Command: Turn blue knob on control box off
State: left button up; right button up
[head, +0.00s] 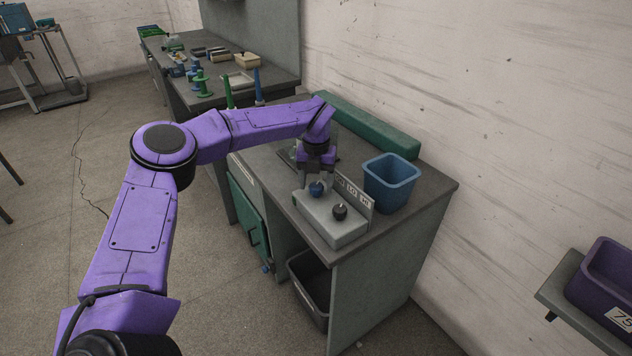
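The control box (333,226) is a pale grey box on the bench top. It has a blue knob (316,189) at its far left end and a black knob (340,211) nearer its right end. A pale upright label plate (357,197) with LO and HI markings stands along its back edge. My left gripper (317,184) points down over the blue knob, its two fingers apart on either side. I cannot tell whether a finger touches the knob. The knob's exact pointing direction is too small to read. My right gripper is not in view.
A blue bin (391,184) stands close behind the box on the right. A long green case (366,125) lies along the wall. A dark bin (309,285) sits under the bench top (410,212). A purple bin (607,281) is at the far right.

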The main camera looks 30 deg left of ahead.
aim_at(316, 185)
pick_arm(q)
notch_tip(316, 185, up, 10)
jog(key=b, duration=0.1)
jog(key=shift+r, duration=0.25)
dwell(0.5)
